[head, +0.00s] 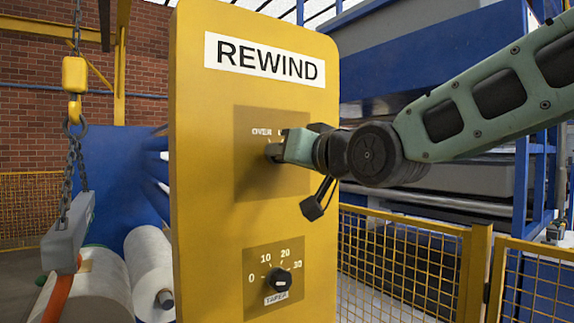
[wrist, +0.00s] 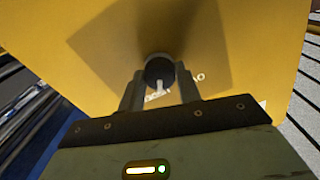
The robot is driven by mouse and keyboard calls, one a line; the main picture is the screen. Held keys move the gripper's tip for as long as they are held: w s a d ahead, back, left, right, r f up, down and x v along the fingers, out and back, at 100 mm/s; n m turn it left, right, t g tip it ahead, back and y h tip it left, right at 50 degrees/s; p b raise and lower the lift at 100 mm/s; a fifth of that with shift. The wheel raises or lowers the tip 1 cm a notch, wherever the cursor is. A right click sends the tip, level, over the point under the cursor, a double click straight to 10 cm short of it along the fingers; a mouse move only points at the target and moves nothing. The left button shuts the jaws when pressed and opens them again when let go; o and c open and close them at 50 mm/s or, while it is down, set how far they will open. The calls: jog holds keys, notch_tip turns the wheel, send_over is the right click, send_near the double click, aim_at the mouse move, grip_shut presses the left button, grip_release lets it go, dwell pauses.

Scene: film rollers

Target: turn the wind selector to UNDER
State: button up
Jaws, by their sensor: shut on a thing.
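The wind selector (head: 271,153) is a dark knob on a brownish plate (head: 256,182) in the yellow REWIND panel. The word OVER shows above it at the left; the label at the right is mostly hidden behind my gripper. My gripper (head: 281,151) reaches in from the right and is shut on the selector. In the wrist view the round black selector (wrist: 159,69) sits between my two fingers (wrist: 160,80). Its white pointer points down in that view, towards partly hidden lettering that I cannot read clearly.
A TAPER knob (head: 281,281) with a number scale is lower on the yellow panel (head: 205,240). A chain hoist (head: 75,75) and white rolls (head: 150,265) are at the left. A yellow mesh fence (head: 400,262) stands at the right, below my arm.

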jog(key=shift+m, duration=0.3)
dwell(0.4)
jog(key=o, duration=1)
jog(key=shift+c, duration=0.2)
